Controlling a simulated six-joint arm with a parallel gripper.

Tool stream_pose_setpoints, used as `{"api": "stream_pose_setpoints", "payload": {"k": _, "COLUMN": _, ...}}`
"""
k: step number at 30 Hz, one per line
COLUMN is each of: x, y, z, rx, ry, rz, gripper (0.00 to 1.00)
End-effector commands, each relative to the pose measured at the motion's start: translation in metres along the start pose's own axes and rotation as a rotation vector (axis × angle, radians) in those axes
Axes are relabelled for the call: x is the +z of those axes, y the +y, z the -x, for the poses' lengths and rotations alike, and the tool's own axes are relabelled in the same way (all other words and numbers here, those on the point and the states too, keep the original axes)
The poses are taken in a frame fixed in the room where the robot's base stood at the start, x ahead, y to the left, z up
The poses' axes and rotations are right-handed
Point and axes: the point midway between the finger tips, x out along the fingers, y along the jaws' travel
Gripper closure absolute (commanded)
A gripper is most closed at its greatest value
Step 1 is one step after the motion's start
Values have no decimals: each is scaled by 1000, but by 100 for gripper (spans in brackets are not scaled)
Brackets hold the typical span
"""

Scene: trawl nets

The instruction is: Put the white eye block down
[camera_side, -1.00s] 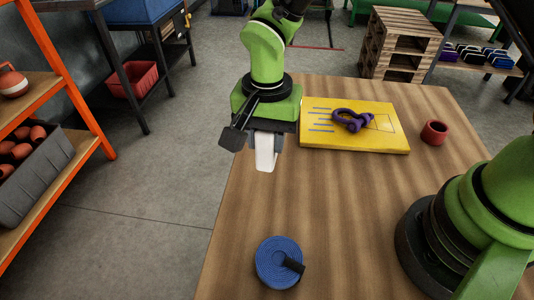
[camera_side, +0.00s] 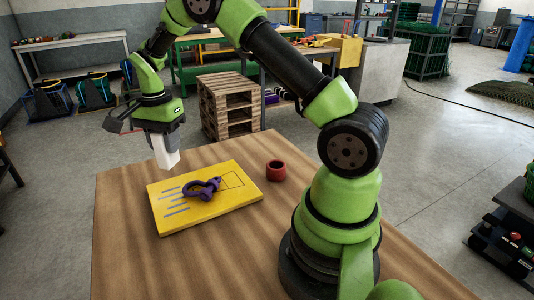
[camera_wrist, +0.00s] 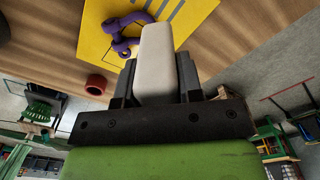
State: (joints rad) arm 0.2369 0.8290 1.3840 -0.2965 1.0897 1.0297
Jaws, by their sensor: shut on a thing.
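My gripper (camera_side: 163,142) is shut on the white eye block (camera_side: 166,156), which hangs down from its jaws. In the wrist view the block (camera_wrist: 157,62) is a pale, tapered piece between the two dark fingers; its eye cannot be made out. The block is held near the far left edge of the yellow board (camera_side: 205,212) on the wooden table. Its lower end looks clear of the surface, but the gap is hard to judge. A purple shackle (camera_side: 203,188) lies on the board, beside a drawn square outline.
A dark red ring (camera_side: 276,170) stands on the table (camera_side: 130,255) just right of the board. The near left part of the table is bare. Wooden pallets (camera_side: 232,105) stand on the floor beyond the far edge.

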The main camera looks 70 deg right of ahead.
Motion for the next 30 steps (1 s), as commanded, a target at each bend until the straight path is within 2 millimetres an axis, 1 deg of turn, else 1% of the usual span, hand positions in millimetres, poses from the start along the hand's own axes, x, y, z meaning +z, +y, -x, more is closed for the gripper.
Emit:
{"api": "stream_pose_setpoints", "payload": {"k": 1, "x": -33, "y": 5, "z": 0, "rx": -2, "ry": 0, "rz": -87, "gripper": 94}}
{"api": "stream_pose_setpoints", "payload": {"k": 2, "x": -50, "y": 9, "z": 0, "rx": -1, "ry": 0, "rz": -131, "gripper": 94}}
{"api": "stream_pose_setpoints", "payload": {"k": 3, "x": -73, "y": 15, "z": 0, "rx": -1, "ry": 1, "rz": -190, "gripper": 94}}
{"api": "stream_pose_setpoints", "payload": {"k": 5, "x": -105, "y": 27, "z": 0, "rx": -1, "ry": 0, "rz": -278, "gripper": 93}}
{"api": "stream_pose_setpoints", "payload": {"k": 6, "x": -126, "y": 36, "z": 0, "rx": -1, "ry": -1, "rz": -336, "gripper": 93}}
{"api": "stream_pose_setpoints", "payload": {"k": 8, "x": -156, "y": 52, "z": 0, "rx": -1, "ry": -2, "rz": -420, "gripper": 93}}
{"api": "stream_pose_setpoints", "payload": {"k": 9, "x": -174, "y": 64, "z": 0, "rx": -2, "ry": -1, "rz": -474, "gripper": 94}}
{"api": "stream_pose_setpoints", "payload": {"k": 12, "x": -213, "y": 94, "z": 0, "rx": -2, "ry": -2, "rz": -595, "gripper": 94}}
{"api": "stream_pose_setpoints", "payload": {"k": 15, "x": -240, "y": 121, "z": 0, "rx": -3, "ry": -3, "rz": -688, "gripper": 93}}
{"api": "stream_pose_setpoints", "payload": {"k": 18, "x": -258, "y": 141, "z": 1, "rx": -3, "ry": -3, "rz": -751, "gripper": 93}}
{"api": "stream_pose_setpoints", "payload": {"k": 22, "x": -268, "y": 154, "z": -3, "rx": -2, "ry": -4, "rz": -792, "gripper": 93}}
{"api": "stream_pose_setpoints", "payload": {"k": 23, "x": -268, "y": 156, "z": -6, "rx": -1, "ry": -5, "rz": -795, "gripper": 93}}
{"api": "stream_pose_setpoints", "payload": {"k": 30, "x": -269, "y": 157, "z": -51, "rx": 1, "ry": -6, "rz": -799, "gripper": 93}}
